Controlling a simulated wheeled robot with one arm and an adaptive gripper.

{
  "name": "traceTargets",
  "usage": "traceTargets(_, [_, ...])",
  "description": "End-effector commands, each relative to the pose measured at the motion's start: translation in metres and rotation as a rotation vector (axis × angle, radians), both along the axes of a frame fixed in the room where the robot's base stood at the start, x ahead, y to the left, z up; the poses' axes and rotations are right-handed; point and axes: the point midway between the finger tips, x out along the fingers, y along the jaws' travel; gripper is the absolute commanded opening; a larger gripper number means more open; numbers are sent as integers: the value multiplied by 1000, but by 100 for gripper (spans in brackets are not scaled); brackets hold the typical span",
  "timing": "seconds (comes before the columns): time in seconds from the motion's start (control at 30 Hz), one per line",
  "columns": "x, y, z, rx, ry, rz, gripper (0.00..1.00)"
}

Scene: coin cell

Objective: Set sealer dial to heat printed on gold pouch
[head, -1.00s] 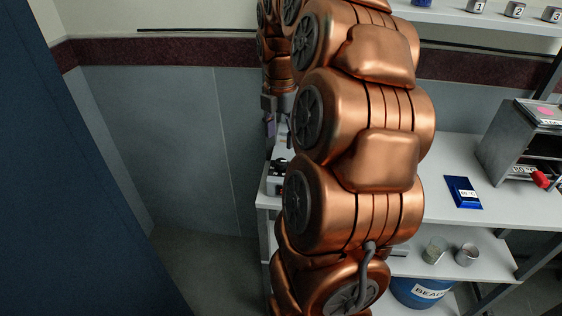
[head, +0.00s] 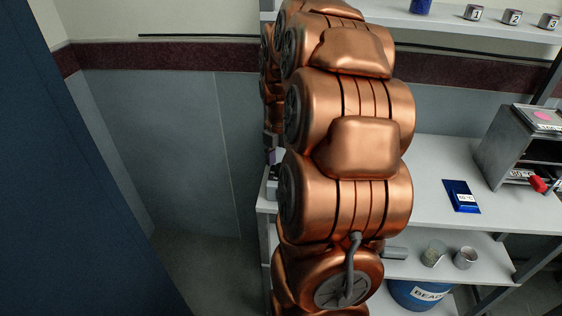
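My copper arm fills the middle of the head view and hides much of the bench (head: 435,180). Part of my gripper (head: 270,151) shows at the arm's left side, above the bench's left end. Its fingertips are not clear, so I cannot tell whether it is open or shut. Just below it, a sliver of a grey device (head: 272,184) shows at the bench's left edge. It may be the sealer, but no dial can be made out. No gold pouch is visible. A blue pouch (head: 461,196) with a small white label lies on the bench to the right.
A grey metal box (head: 508,150) with a red knob (head: 538,184) stands at the bench's right. Numbered blocks (head: 513,17) sit on the upper shelf. Two small cups (head: 465,258) and a blue bin (head: 420,292) are below. A dark blue panel (head: 70,190) stands at left.

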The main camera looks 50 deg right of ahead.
Motion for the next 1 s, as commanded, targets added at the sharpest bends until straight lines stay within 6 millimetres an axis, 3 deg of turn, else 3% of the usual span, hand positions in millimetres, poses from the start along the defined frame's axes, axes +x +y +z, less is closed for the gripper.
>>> traceTargets(0.17, [0, 0, 0, 0, 0, 0, 55])
traceTargets(0.7, [0, 0, 0, 0, 0, 0, 0])
traceTargets(1.0, [0, 0, -1, -1, 0, -32, 0])
